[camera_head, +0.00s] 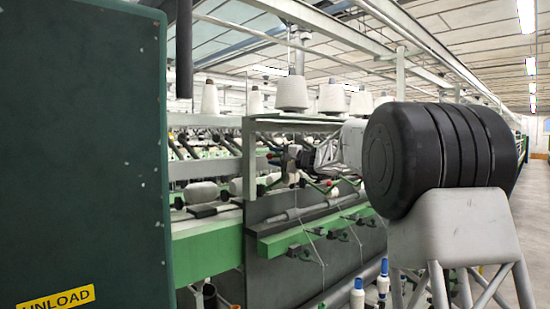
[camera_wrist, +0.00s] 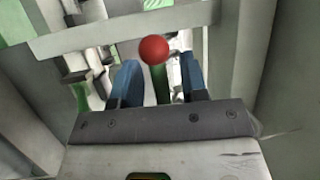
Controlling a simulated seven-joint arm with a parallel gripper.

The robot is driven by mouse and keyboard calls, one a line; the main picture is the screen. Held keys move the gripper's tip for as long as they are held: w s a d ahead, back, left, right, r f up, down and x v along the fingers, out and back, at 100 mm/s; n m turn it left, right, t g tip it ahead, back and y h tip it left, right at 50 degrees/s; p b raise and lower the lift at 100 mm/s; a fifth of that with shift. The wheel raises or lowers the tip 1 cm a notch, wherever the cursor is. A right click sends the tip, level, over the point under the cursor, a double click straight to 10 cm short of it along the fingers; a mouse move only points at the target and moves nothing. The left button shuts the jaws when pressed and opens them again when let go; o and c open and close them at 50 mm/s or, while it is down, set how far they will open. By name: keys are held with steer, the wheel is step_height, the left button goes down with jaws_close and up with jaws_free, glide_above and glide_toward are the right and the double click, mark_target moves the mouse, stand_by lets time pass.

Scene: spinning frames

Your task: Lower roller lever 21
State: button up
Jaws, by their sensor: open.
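In the wrist view, a roller lever's round red knob (camera_wrist: 154,49) sits ahead of my gripper (camera_wrist: 158,75), in line with the gap between its two blue fingers. The fingers are apart, with nothing visibly clamped between them. A dark green bar shows below the knob in the gap. No number is legible, so I cannot tell whether this is lever 21. In the head view, my gripper (camera_head: 290,160) is small at the front of the spinning frame, near a red knob (camera_head: 274,155). Contact between finger and knob cannot be made out.
Pale walls flank my gripper in the wrist view, with a crossbar (camera_wrist: 130,32) ahead. In the head view, white yarn cones (camera_head: 291,93) stand on top of the frame. A green rail (camera_head: 310,229) runs below my gripper. A dark green cabinet (camera_head: 80,140) fills the left.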

mark_target(286, 175)
jaws_close()
steer(key=shift+s+d+f, duration=0.1)
stand_by(0.4)
steer(key=s+d+f+n+y, duration=0.1)
steer(key=s+d+f+y, duration=0.1)
steer(key=f, duration=0.4)
steer(key=s+d+f+n+y, duration=0.2)
steer(key=s+d+f+y, duration=0.1)
steer(key=f, duration=0.3)
steer(key=shift+f, duration=0.2)
stand_by(0.4)
steer(key=shift+s+d+f, duration=0.1)
